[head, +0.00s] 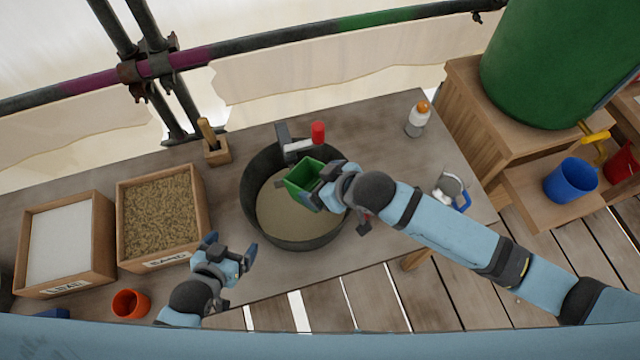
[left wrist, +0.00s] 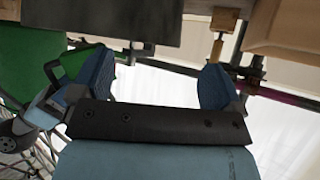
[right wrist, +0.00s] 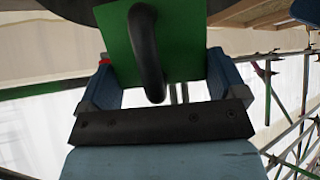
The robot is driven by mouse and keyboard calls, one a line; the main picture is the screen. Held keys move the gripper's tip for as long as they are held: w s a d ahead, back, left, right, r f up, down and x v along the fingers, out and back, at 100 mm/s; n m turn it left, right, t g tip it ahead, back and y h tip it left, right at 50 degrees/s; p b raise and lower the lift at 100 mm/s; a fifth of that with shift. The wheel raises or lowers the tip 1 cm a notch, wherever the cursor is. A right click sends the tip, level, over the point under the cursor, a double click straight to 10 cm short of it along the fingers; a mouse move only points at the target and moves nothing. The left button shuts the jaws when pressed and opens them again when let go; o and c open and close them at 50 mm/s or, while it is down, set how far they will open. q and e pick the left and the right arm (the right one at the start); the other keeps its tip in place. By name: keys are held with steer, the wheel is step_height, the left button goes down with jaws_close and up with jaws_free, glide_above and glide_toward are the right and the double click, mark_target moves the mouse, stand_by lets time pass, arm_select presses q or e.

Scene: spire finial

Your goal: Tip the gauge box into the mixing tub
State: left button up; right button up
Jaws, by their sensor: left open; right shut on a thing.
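The green gauge box (head: 304,177) is held by my right gripper (head: 330,185) over the black mixing tub (head: 252,205). Its open top shows in the head view and it looks tilted; I cannot tell whether anything is inside. In the right wrist view the green box (right wrist: 182,62) sits between my right fingers, with its dark handle towards the camera. A pale sandy layer (head: 290,215) covers the tub's bottom. My left gripper (head: 230,250) is open and empty, left of the tub and near the sand box.
A LIME box (head: 107,245) and a SAND box (head: 205,190) stand on the table's left, with an orange cup (head: 130,303) in front. A bottle (head: 418,120) stands back right.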

steer(key=t+y+b, duration=0.1)
steer(key=y+b, duration=0.1)
steer(key=shift+s+f+t+b, duration=0.1)
steer(key=shift+s+t+b, duration=0.05)
steer(key=shift+t+b, duration=0.15)
steer(key=shift+d+r+t+y+b, duration=0.1)
steer(key=shift+r+t+y+b, duration=0.1)
steer(key=shift+t+y+b, duration=0.25)
steer(key=shift+r+b, duration=0.15)
steer(key=shift+b, duration=0.2)
steer(key=shift+r+y, duration=0.1)
steer(key=shift+y, duration=0.15)
